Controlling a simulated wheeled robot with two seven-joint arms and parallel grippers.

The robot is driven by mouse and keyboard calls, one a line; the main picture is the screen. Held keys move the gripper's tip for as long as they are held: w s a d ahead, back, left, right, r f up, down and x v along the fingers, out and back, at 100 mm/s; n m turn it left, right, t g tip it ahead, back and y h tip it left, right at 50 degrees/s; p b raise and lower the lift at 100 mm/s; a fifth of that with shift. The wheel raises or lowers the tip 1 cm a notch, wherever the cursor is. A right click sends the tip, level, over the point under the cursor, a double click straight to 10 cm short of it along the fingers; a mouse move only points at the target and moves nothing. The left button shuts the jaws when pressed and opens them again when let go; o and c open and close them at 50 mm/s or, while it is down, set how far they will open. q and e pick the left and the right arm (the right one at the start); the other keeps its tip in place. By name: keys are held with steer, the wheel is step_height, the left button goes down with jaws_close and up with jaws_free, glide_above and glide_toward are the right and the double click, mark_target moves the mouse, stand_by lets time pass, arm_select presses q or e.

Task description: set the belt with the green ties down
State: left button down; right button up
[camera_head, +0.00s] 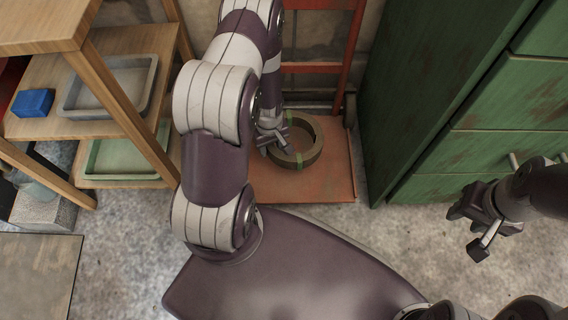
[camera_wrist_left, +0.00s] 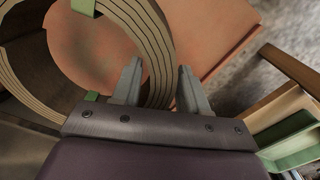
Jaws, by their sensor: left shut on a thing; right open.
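The belt with the green ties (camera_head: 316,150) is a dark olive-brown ring of layered bands. It lies flat, on or just above the orange plate (camera_head: 338,188) of a red hand truck; I cannot tell whether it touches. My left gripper (camera_head: 276,143) is shut on the left side of the belt. In the left wrist view, the belt (camera_wrist_left: 150,40) runs between the two fingers of my left gripper (camera_wrist_left: 160,72), and green ties show on it. My right gripper (camera_head: 468,232) is open and empty, over the floor at the right.
A wooden shelf (camera_head: 120,42) at the left holds a grey tray (camera_head: 152,85), a blue block (camera_head: 33,102) and a green tray (camera_head: 127,160). A green drawer cabinet (camera_head: 500,100) stands right of the hand truck. Bare concrete floor (camera_head: 400,235) lies in front of the cabinet.

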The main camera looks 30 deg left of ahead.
mark_target(272, 165)
arm_select(q)
step_height(272, 165, down, 9)
steer(key=b, duration=0.5)
steer(key=shift+r+b, duration=0.1)
steer(key=shift+b, duration=0.2)
steer(key=shift+r, duration=0.15)
steer(key=c, duration=0.6)
jaws_free()
